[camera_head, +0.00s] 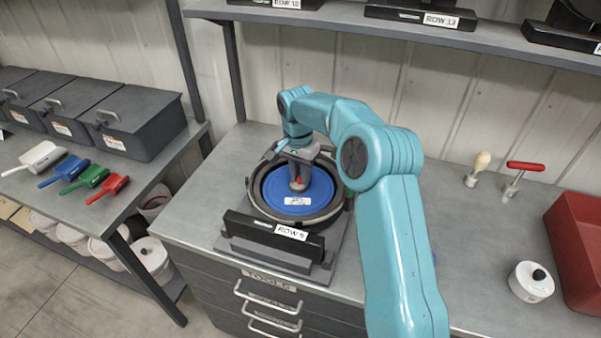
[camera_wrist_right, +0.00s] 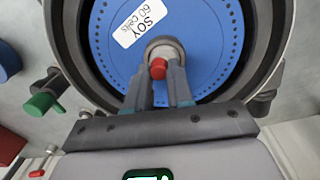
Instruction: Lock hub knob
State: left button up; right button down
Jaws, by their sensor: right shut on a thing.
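The seed meter (camera_head: 254,216) sits on the steel bench with its round dark housing open upward. A blue seed disc (camera_head: 318,197) lies inside the housing; its white label reads "SOY 60 cells" in the right wrist view (camera_wrist_right: 140,22). The hub knob (camera_wrist_right: 165,50) is at the disc's centre, grey with a red part (camera_wrist_right: 158,69). My right gripper (camera_head: 298,184) points down over the hub, its fingers shut on the hub knob. In the right wrist view the fingers (camera_wrist_right: 160,82) stand on either side of the red part. My left gripper is not in view.
A "ROW 9" plate (camera_head: 262,230) stands at the meter's front. On the bench at right are a red-handled tool (camera_head: 524,167), a pale-handled tool (camera_head: 480,163), a white pot (camera_head: 531,281) and a red bin (camera_head: 578,240). Coloured scoops (camera_head: 88,181) and grey bins lie on the left table.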

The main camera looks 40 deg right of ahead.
jog(key=shift+r, duration=0.1)
dwell(0.3)
jog(key=c, duration=1)
grip_release()
jog(key=shift+w+r, duration=0.1)
jog(key=shift+r, duration=0.1)
notch_tip(320, 180, up, 8)
jog(key=shift+w+a+r, duration=0.1)
jog(key=shift+a, duration=0.05)
notch_tip(320, 180, up, 8)
jog(key=p, duration=0.3)
send_over(298, 178)
jog(key=shift+w+d, duration=0.3)
jog(key=shift+w, duration=0.05)
